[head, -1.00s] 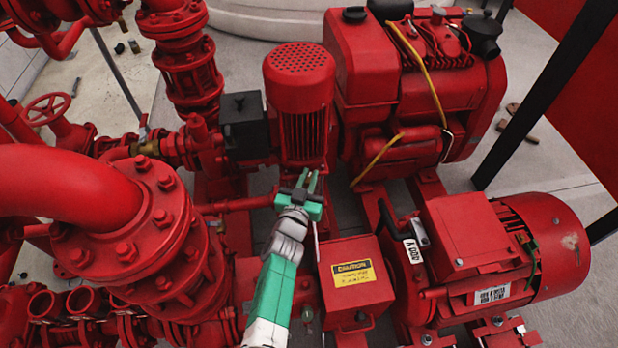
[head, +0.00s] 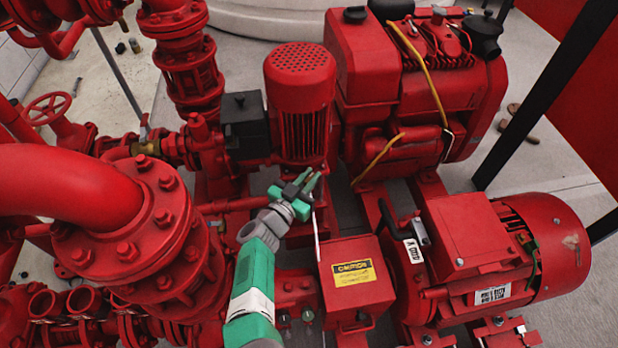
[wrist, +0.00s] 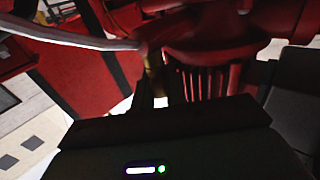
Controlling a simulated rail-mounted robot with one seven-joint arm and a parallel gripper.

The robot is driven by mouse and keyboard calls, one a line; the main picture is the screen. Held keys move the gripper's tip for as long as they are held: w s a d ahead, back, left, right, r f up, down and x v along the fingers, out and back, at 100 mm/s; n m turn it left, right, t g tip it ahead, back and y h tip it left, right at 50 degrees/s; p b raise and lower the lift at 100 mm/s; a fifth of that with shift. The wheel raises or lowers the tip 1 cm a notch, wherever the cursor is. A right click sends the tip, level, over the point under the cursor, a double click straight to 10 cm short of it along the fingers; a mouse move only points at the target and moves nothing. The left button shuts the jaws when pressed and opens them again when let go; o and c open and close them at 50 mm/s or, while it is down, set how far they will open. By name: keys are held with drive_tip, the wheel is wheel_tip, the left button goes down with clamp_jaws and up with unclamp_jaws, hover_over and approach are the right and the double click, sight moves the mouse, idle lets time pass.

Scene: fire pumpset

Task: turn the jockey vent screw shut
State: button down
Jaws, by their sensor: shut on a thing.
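The jockey pump's vertical red motor (head: 300,100) stands upright in the middle of the head view. My green and grey gripper (head: 312,182) is just below its base, with the fingers pointing up and to the right. The jaws are shut on a small part there, which I take to be the jockey vent screw; the fingers hide it in the head view. In the wrist view a small brass-coloured piece (wrist: 153,78) shows beyond my dark gripper body, beside the red ribbed motor (wrist: 203,82). How far the screw is turned cannot be seen.
A red box with a yellow caution label (head: 353,272) stands right of my forearm. A large flanged red pipe (head: 130,220) is close on the left. A black box (head: 245,125) sits left of the motor, and a red engine (head: 410,85) stands behind right.

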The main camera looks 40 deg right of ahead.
drive_tip(key=shift+r, duration=0.2)
drive_tip(key=c, duration=1.4)
unclamp_jaws()
drive_tip(key=shift+d, duration=0.1)
drive_tip(key=shift+c, duration=0.2)
drive_tip(key=shift+f, duration=0.1)
drive_tip(key=r+p, duration=0.4)
drive_tip(key=r, duration=0.1)
drive_tip(key=shift+s+a+p, duration=0.25)
drive_tip(key=shift+p, duration=0.15)
drive_tip(key=s+a+p, duration=0.7)
drive_tip(key=s+p, duration=0.3)
drive_tip(key=s, duration=0.3)
drive_tip(key=shift+s+a, duration=0.15)
drive_tip(key=shift+a, duration=0.2)
